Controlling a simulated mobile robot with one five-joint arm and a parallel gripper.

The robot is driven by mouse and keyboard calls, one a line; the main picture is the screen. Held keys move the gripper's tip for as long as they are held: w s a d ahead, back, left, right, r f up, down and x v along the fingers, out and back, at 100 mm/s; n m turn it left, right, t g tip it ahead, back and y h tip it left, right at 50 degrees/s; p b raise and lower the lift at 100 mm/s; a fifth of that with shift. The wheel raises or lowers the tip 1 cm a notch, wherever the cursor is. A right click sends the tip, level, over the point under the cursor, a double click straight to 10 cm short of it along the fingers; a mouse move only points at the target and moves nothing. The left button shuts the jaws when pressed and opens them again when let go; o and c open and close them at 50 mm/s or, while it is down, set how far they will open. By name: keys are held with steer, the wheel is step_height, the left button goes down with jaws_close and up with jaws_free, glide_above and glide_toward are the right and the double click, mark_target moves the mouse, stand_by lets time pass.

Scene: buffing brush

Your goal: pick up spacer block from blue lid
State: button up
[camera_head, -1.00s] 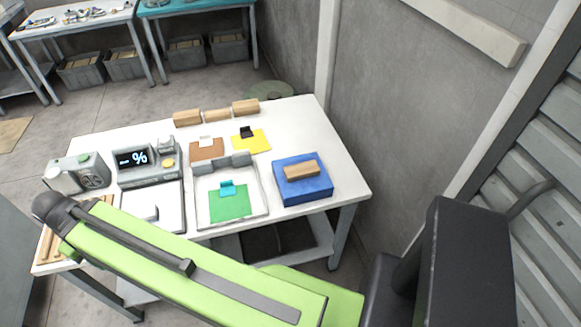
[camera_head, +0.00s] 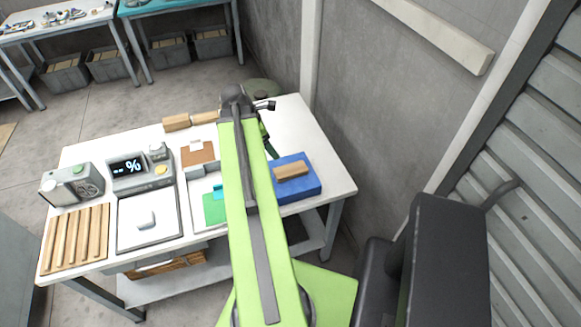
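The spacer block (camera_head: 292,171) is a small light-brown wooden bar. It lies flat on top of the blue lid (camera_head: 300,191), a thick blue slab at the right front of the white table. My green arm reaches over the table just left of the lid. A dark piece at the arm's end, seemingly my gripper (camera_head: 271,152), shows at the lid's back left corner, largely hidden behind the arm. Its fingers cannot be made out. The block's top is uncovered, and nothing is seen touching it.
The white table (camera_head: 310,130) has bare room behind and right of the lid. Left of my arm are a green sheet (camera_head: 214,208), a brown card (camera_head: 197,153), a scale-like tray (camera_head: 150,222) and a display unit (camera_head: 130,171). A grey wall (camera_head: 380,110) stands to the right.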

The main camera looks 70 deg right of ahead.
steer(key=b, duration=1.1)
glide_above(290, 169)
steer(key=w+a, duration=0.2)
step_height(290, 169, down, 11)
steer(key=shift+w, duration=0.1)
steer(key=shift+d+f+b, duration=0.15)
steer(key=shift+f+b, duration=0.15)
steer(key=shift+b, duration=0.05)
steer(key=shift+s+r, duration=0.1)
steer(key=shift+s, duration=0.1)
steer(key=b+x, duration=0.4)
steer(key=x, duration=0.1)
steer(key=shift+d+b, duration=0.1)
steer(key=shift+b, duration=0.3)
steer(key=c, duration=1.5)
step_height(290, 169, up, 10)
steer(key=p, duration=1)
